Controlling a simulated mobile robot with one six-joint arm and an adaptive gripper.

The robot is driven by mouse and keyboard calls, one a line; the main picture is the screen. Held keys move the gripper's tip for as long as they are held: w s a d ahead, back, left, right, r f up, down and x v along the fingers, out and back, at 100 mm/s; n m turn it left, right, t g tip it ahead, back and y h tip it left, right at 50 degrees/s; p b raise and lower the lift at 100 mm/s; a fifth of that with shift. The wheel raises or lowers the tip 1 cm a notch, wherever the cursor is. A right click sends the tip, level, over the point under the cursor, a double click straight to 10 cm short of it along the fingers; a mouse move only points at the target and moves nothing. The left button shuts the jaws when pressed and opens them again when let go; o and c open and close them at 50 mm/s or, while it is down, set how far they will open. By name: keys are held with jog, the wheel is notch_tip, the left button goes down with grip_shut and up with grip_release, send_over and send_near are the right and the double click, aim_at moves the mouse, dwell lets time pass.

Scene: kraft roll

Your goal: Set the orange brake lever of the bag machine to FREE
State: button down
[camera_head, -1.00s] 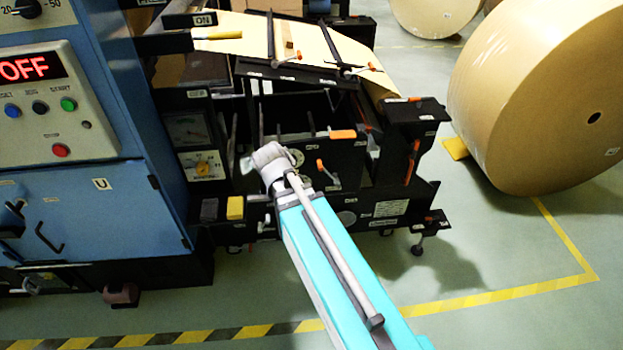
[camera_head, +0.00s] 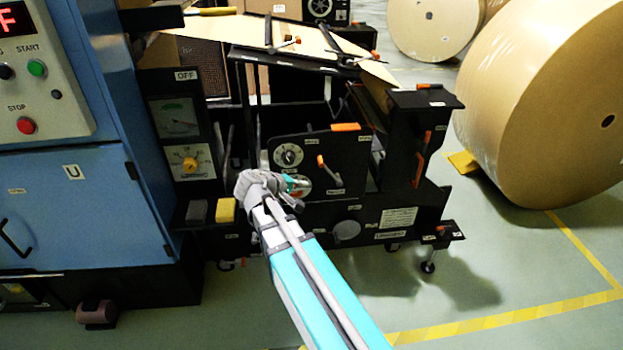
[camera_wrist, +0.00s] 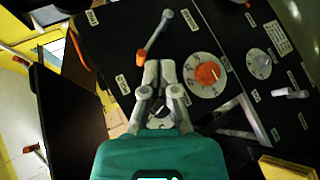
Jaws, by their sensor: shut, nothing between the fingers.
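A small lever with an orange end (camera_head: 321,162) and a grey arm is on the black front panel of the bag machine (camera_head: 345,150). In the wrist view this lever (camera_wrist: 152,38) lies just beyond my fingertips, its orange end close to them; I cannot tell whether they touch. My gripper (camera_wrist: 160,66) is shut and empty in front of the panel. In the head view my gripper (camera_head: 300,184) is small and partly hidden by my wrist. Another orange lever (camera_head: 417,165) stands upright on the right end frame.
An orange dial (camera_wrist: 207,74) is right of my fingers, and a pale dial (camera_wrist: 160,115) is partly hidden under them. A blue cabinet (camera_head: 80,195) with buttons stands at the left. A large kraft roll (camera_head: 545,110) stands at the right.

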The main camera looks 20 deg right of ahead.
aim_at(330, 173)
jog(key=w+a+f+n+t+h+b, duration=0.3)
jog(key=w+b, duration=0.5)
jog(key=b, duration=0.9)
notch_tip(330, 173, down, 4)
jog(key=n+t+h, duration=0.1)
jog(key=t+h, duration=0.1)
jog(key=t, duration=0.1)
jog(key=shift+w+a+r+n+h, duration=0.2)
jog(key=shift+w+a+n+h, duration=0.15)
jog(key=shift+n+h, duration=0.05)
jog(key=shift+d+r, duration=0.1)
jog(key=shift+s+d+p+x, duration=0.2)
jog(key=shift+s+p+x, duration=0.2)
jog(key=shift+x, duration=1.7)
jog(key=shift+s+d+p+x, duration=0.25)
jog(key=shift+s+p+x, duration=0.2)
jog(key=shift+x, duration=1.65)
jog(key=shift+s+d+p+x, duration=0.2)
jog(key=shift+s+p+x, duration=0.2)
jog(key=shift+x, duration=1.7)
jog(key=shift+r+p, duration=0.35)
jog(key=shift+p, duration=0.1)
